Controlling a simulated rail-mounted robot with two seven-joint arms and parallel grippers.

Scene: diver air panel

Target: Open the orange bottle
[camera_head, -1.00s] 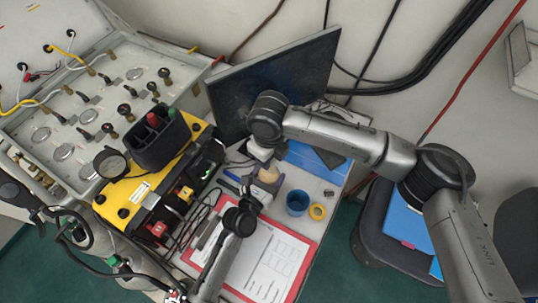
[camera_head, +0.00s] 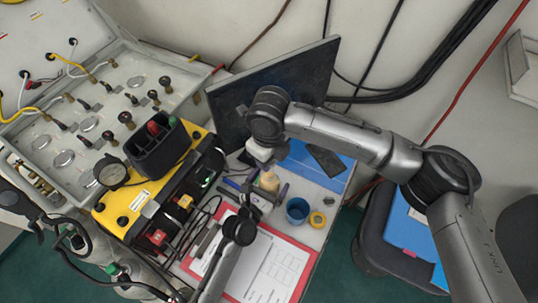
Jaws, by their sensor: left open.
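A small pale orange bottle (camera_head: 269,181) stands on the bench between my two grippers. Its lower part is hidden by my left gripper. My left gripper (camera_head: 259,194) is open and comes in low from the front, right at the bottle. I cannot tell whether its fingers touch it. My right gripper (camera_head: 263,156) hangs just above and behind the bottle, apart from it in the picture. Its fingers are too small and hidden to tell open from shut.
A blue cup (camera_head: 297,210) and a yellow tape roll (camera_head: 317,219) stand close to the right. A red clipboard (camera_head: 305,268) with papers lies in front. A yellow-black case (camera_head: 145,195) is to the left, a dark monitor (camera_head: 225,103) behind.

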